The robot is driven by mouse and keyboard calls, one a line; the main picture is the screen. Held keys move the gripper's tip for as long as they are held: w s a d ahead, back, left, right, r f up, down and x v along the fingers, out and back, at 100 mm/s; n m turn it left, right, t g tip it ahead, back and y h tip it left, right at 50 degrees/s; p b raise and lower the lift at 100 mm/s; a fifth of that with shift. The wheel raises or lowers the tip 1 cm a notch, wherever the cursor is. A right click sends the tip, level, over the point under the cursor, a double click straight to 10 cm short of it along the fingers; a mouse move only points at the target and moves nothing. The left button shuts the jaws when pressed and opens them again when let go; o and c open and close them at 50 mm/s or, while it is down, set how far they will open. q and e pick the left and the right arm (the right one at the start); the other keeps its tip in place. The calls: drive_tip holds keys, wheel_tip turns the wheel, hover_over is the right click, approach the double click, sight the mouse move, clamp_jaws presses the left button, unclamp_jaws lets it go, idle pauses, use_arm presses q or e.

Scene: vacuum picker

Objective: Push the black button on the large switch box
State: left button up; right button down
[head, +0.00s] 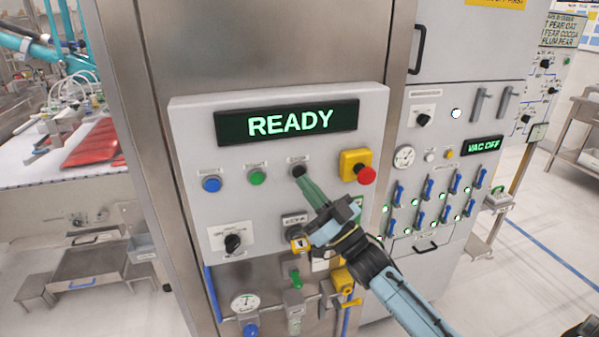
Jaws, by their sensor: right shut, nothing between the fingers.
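The large switch box (205,125) is a light grey panel on a steel cabinet, with a lit display (288,122) that reads READY. Its upper button row has a blue button (211,184), a green button (256,177) and a black button (298,170). My right gripper (304,180) comes in from the lower right, shut and empty, with its green fingers pointing up at the black button. The fingertips overlap the button's lower edge in the picture; I cannot tell whether they touch it. My left gripper is out of view.
A red emergency knob (366,175) on a yellow block sits right of the black button. A black rotary knob (233,242) is lower left. Gauges and valves (245,303) are below. A second cabinet (455,90) with blue levers stands at the right; a conveyor (30,170) is at the left.

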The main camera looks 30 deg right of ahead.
drive_tip(key=s+p, duration=0.1)
drive_tip(key=s, duration=0.1)
drive_tip(key=s+a+p, duration=0.1)
drive_tip(key=s, duration=0.1)
drive_tip(key=shift+s, duration=0.35)
drive_tip(key=shift+a, duration=0.1)
idle(0.6)
